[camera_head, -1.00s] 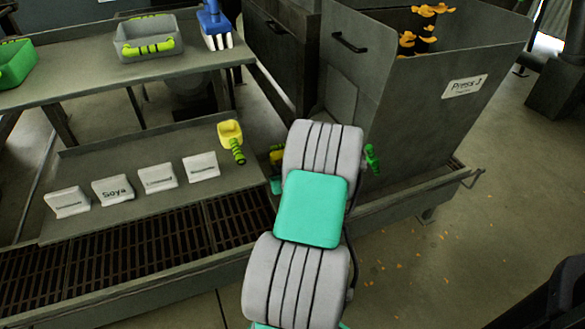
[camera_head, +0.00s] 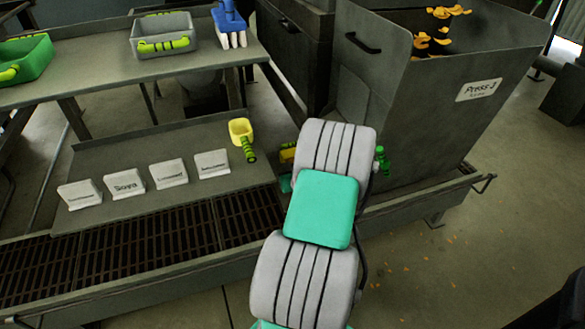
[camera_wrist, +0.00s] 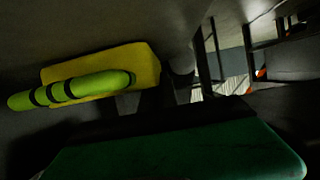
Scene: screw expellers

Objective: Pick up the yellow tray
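A yellow tray with a lime-green, black-banded handle (camera_wrist: 143,62) is in the upper left of the wrist view, in dim light. In the head view a small yellow piece (camera_head: 288,153), probably the same tray, shows at the left edge of my arm; the arm hides the rest. My gripper is mostly hidden behind my arm in the head view. In the wrist view a green part of my gripper (camera_wrist: 180,150) fills the bottom, below the tray. The fingertips are not clear, and I see no certain contact with the tray.
A yellow scoop (camera_head: 239,131) lies on the lower shelf near several white label cards (camera_head: 169,173). A grey tray (camera_head: 176,26), a green tray (camera_head: 32,68) and a blue brush (camera_head: 228,18) are on the upper shelf.

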